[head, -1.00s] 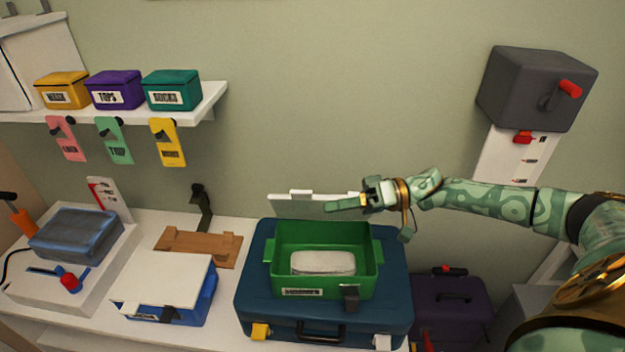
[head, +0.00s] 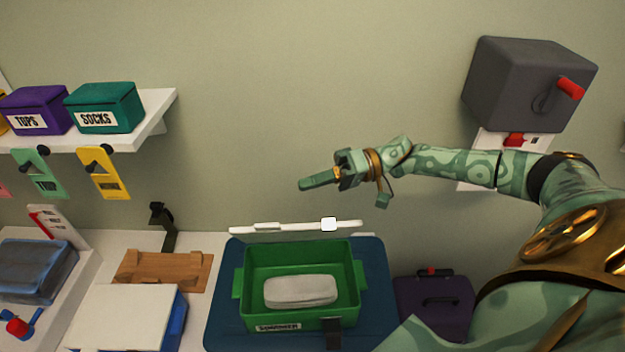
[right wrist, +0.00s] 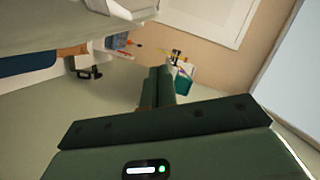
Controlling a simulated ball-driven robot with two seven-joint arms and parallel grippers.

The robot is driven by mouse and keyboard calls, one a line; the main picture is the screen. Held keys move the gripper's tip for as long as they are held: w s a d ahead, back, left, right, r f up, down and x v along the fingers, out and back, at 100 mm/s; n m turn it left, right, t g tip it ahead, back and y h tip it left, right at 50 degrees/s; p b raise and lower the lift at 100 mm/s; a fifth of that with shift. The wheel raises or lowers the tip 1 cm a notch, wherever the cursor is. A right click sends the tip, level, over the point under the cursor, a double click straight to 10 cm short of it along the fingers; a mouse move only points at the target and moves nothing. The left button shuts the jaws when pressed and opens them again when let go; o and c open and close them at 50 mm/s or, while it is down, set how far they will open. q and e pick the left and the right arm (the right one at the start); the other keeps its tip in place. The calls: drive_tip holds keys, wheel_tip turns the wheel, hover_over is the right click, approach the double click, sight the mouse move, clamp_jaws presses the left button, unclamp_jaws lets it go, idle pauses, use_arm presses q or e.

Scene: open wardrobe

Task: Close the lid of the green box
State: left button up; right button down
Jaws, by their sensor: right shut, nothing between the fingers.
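The green box (head: 248,292) stands open on a dark blue case, with a whitish block (head: 300,291) lying inside it. Its white lid (head: 290,231) is raised along the box's back edge and shows as a narrow, slightly slanted strip. My right gripper (head: 304,186) is shut and empty. In the head view it appears above the lid, pointing left, with a visible gap between them. The shut fingers also show in the right wrist view (right wrist: 160,86). My left gripper is not in view.
The blue case (head: 222,322) bears the box. A wooden board (head: 160,271) and a white-topped blue box (head: 120,320) lie to the left. A purple case (head: 430,303) stands to the right. A shelf (head: 158,110) with labelled boxes is at upper left.

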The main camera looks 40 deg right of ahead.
sight(297, 232)
drive_tip(key=a, duration=0.2)
drive_tip(key=a+f+p, duration=0.1)
drive_tip(key=a, duration=0.2)
drive_tip(key=a+f+p, duration=0.1)
drive_tip(key=a, duration=0.2)
drive_tip(key=shift+a+f, duration=0.1)
drive_tip(key=shift+f, duration=0.15)
drive_tip(key=shift+s+f, duration=0.1)
drive_tip(key=shift+s, duration=0.05)
drive_tip(key=shift+a+f, duration=0.1)
drive_tip(key=shift+f, duration=0.05)
drive_tip(key=shift+s, duration=0.1)
